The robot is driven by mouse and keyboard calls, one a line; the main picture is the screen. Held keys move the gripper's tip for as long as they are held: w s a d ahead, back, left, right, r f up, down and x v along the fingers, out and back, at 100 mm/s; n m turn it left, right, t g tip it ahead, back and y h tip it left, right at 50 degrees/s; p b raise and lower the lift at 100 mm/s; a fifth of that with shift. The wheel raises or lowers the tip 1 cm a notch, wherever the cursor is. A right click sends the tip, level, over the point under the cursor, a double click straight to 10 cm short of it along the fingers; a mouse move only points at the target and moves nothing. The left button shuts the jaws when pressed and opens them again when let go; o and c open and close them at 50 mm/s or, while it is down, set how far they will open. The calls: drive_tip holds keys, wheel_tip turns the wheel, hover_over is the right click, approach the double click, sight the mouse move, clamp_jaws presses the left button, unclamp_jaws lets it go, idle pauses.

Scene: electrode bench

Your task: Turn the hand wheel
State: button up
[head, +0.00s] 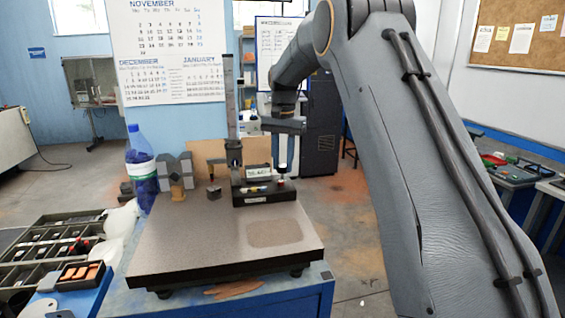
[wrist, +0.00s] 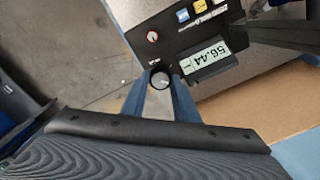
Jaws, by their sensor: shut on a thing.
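The hand wheel (wrist: 160,79) is a small round knob with a dark rim and a pale face, at the edge of the dark instrument base in the wrist view. My gripper (wrist: 160,85) has its two blue fingers on either side of the wheel, shut on it.
A tall upright column (head: 230,100) rises from the back of the instrument. The flat dark plate (head: 190,240) is bare in front of it. A blue bottle (head: 141,170) and a compartment tray (head: 55,245) are at the left.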

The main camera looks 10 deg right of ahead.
sight(283, 166)
drive_tip(key=m, duration=0.5)
drive_tip(key=shift+r+m, duration=0.15)
drive_tip(key=shift+m, duration=0.15)
drive_tip(key=m, duration=0.4)
drive_tip(key=shift+m, duration=0.3)
drive_tip(key=o, duration=1.1)
drive_tip(key=shift+c, duration=0.2)
drive_tip(key=shift+s, duration=0.1)
drive_tip(key=shift+r+b, duration=1.4)
drive_tip(key=shift+r, duration=2.45)
